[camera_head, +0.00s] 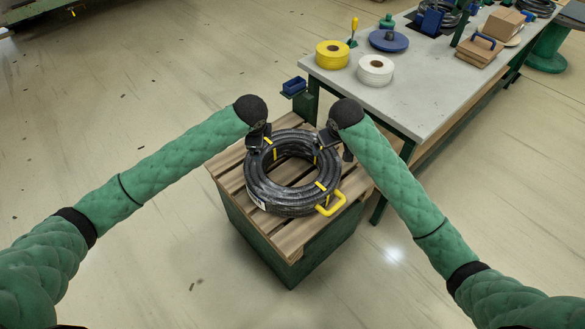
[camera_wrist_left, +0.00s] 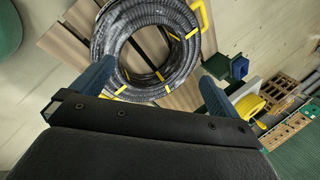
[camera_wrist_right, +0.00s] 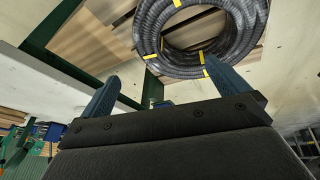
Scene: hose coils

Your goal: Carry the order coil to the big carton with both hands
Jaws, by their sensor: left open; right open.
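The order coil (camera_head: 262,196) is a black hose ring with yellow ties, a white label and a yellow handle at its near right. It lies flat on a wooden slatted top over a green box (camera_head: 300,247). My left gripper (camera_head: 262,140) is at the coil's far left edge. My right gripper (camera_head: 332,144) is at its far right edge. In the left wrist view the coil (camera_wrist_left: 106,50) shows beyond two spread blue fingers. In the right wrist view the coil (camera_wrist_right: 150,45) also shows beyond spread fingers. Both grippers are open. No big carton is clearly identifiable.
A grey workbench (camera_head: 420,75) stands at the right, close to my right arm. On it are a yellow tape roll (camera_head: 332,54), a white roll (camera_head: 375,70), a blue disc (camera_head: 388,40) and small cardboard boxes (camera_head: 480,50). The floor at the left is clear.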

